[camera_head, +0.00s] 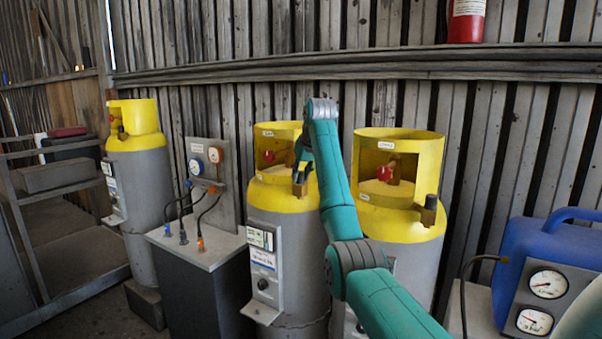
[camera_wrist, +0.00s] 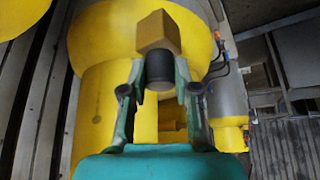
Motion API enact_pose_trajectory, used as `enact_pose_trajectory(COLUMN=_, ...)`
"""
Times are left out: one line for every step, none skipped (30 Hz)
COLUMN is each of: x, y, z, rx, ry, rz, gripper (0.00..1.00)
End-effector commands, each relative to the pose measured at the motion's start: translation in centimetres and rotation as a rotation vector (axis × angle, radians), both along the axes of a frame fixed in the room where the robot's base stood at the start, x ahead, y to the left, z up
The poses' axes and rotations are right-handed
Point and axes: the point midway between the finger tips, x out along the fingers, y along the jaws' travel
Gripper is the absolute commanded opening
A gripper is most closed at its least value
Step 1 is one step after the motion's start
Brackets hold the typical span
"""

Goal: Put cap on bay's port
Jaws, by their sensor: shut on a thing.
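My gripper (camera_head: 301,174) is at the top front of the middle grey and yellow cylinder (camera_head: 275,200), beside its brass port (camera_head: 298,189). In the wrist view, my gripper's two fingers are shut on a short black cap (camera_wrist: 160,72). The brass block of the port (camera_wrist: 166,36) shows right beyond the cap, roughly in line with it. The cap overlaps the block in the picture, and I cannot tell whether it is seated on it or just touching.
A similar cylinder (camera_head: 395,225) with a dark-topped brass port (camera_head: 430,208) stands to the right, behind my arm. Another cylinder (camera_head: 138,170) stands at the left, past a grey cabinet (camera_head: 205,250) with gauges and hoses. A blue gauge case (camera_head: 545,250) is at the right.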

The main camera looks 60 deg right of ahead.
Motion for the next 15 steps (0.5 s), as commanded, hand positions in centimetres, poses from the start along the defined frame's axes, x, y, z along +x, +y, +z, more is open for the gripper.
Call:
enact_pose_trajectory(x=0.0, y=0.0, z=-0.12, rx=0.0, ry=0.0, rz=0.0, gripper=0.06)
enact_pose_trajectory(x=0.0, y=0.0, z=-0.17, rx=0.0, ry=0.0, rz=0.0, gripper=0.06)
enact_pose_trajectory(x=0.0, y=0.0, z=-0.23, rx=0.0, ry=0.0, rz=0.0, gripper=0.06)
enact_pose_trajectory(x=0.0, y=0.0, z=-0.23, rx=0.0, ry=0.0, rz=0.0, gripper=0.32)
enact_pose_trajectory(x=0.0, y=0.0, z=-0.22, rx=0.0, ry=0.0, rz=0.0, gripper=0.4)
enact_pose_trajectory(x=0.0, y=0.0, z=-0.22, rx=0.0, ry=0.0, rz=0.0, gripper=0.5)
enact_pose_trajectory(x=0.0, y=0.0, z=-0.22, rx=0.0, ry=0.0, rz=0.0, gripper=0.57)
enact_pose_trajectory(x=0.0, y=0.0, z=-0.22, rx=0.0, ry=0.0, rz=0.0, gripper=0.59)
enact_pose_trajectory(x=0.0, y=0.0, z=-0.22, rx=0.0, ry=0.0, rz=0.0, gripper=0.59)
enact_pose_trajectory(x=0.0, y=0.0, z=-0.23, rx=0.0, ry=0.0, rz=0.0, gripper=0.59)
enact_pose_trajectory(x=0.0, y=0.0, z=-0.23, rx=0.0, ry=0.0, rz=0.0, gripper=0.59)
enact_pose_trajectory(x=0.0, y=0.0, z=-0.23, rx=0.0, ry=0.0, rz=0.0, gripper=0.59)
enact_pose_trajectory(x=0.0, y=0.0, z=-0.23, rx=0.0, ry=0.0, rz=0.0, gripper=0.59)
enact_pose_trajectory(x=0.0, y=0.0, z=-0.23, rx=0.0, ry=0.0, rz=0.0, gripper=0.59)
enact_pose_trajectory(x=0.0, y=0.0, z=-0.23, rx=0.0, ry=0.0, rz=0.0, gripper=0.59)
